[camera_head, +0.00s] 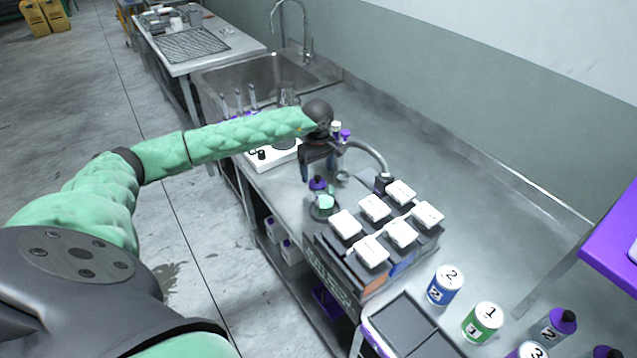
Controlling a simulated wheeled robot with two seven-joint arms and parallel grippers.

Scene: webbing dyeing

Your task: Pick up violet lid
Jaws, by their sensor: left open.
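A small violet lid (317,183) shows on the metal counter below my left gripper, next to a pale green item (325,203) on a dark round base. It is too small to tell whether the lid sits on a container. My left gripper (318,177) points down with its fingers apart, just above the lid and empty as far as I can see. Another small violet piece (345,134) shows behind the gripper. My right gripper is not in view.
A dark rack of white-lidded boxes (372,208) stands to the right. Numbered cans (446,284) and violet-capped bottles (562,320) stand at the front right. A sink (260,82) and a white device (272,154) lie beyond. The counter along the wall is clear.

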